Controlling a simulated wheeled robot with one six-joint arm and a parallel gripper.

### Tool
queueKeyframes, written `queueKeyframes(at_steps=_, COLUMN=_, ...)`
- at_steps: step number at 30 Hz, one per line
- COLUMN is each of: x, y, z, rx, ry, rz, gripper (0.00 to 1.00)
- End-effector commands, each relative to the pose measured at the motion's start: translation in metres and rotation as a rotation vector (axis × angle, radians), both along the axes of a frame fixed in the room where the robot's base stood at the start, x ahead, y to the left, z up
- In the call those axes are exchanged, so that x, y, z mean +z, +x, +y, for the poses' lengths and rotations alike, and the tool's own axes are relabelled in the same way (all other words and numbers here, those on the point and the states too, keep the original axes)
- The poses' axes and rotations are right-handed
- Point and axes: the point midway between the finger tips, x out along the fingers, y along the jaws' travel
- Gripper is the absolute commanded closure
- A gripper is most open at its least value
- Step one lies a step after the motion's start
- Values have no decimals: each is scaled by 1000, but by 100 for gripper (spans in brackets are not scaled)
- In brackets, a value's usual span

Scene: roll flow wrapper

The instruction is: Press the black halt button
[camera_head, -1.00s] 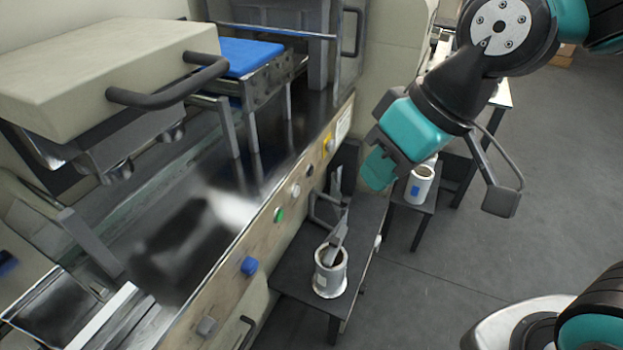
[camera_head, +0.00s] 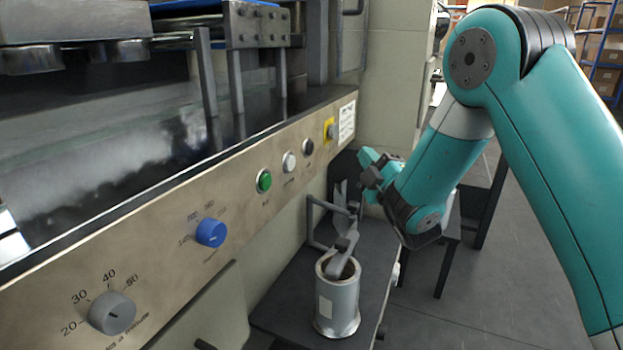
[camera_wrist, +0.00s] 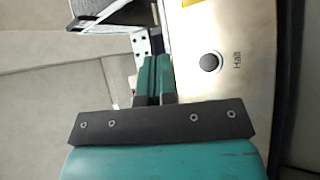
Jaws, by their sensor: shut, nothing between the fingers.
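The black halt button (camera_head: 308,146) sits on the metal control panel (camera_head: 150,225), right of a white button and left of a yellow-backed switch. In the wrist view the black button (camera_wrist: 210,62) shows right of my fingers, with the label "Halt" beside it. My gripper (camera_head: 368,160) is to the right of the button in the head view, apart from it, with its fingers toward the panel. In the wrist view its teal fingers (camera_wrist: 155,75) are together with nothing between them.
A green button (camera_head: 264,181), a white button (camera_head: 289,162), a blue knob (camera_head: 211,233) and a grey dial (camera_head: 112,313) line the panel. The yellow-backed switch (camera_head: 329,129) is close to the halt button. A grey canister (camera_head: 338,305) stands on a dark table below.

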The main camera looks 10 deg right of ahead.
Motion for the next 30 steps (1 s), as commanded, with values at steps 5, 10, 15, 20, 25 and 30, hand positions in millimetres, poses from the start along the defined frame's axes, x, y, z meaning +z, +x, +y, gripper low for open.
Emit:
queueKeyframes(at_steps=5, x=-8, y=-2, z=2, rx=11, ry=-38, rz=-44, gripper=100)
queueKeyframes(at_steps=10, x=-6, y=-2, z=2, rx=12, ry=-38, rz=-43, gripper=100)
queueKeyframes(at_steps=15, x=-7, y=-1, z=4, rx=11, ry=-37, rz=-42, gripper=100)
queueKeyframes(at_steps=20, x=-7, y=8, z=15, rx=12, ry=-37, rz=-43, gripper=100)
queueKeyframes(at_steps=25, x=-9, y=22, z=36, rx=13, ry=-36, rz=-45, gripper=100)
queueKeyframes(at_steps=30, x=-9, y=35, z=55, rx=13, ry=-36, rz=-44, gripper=100)
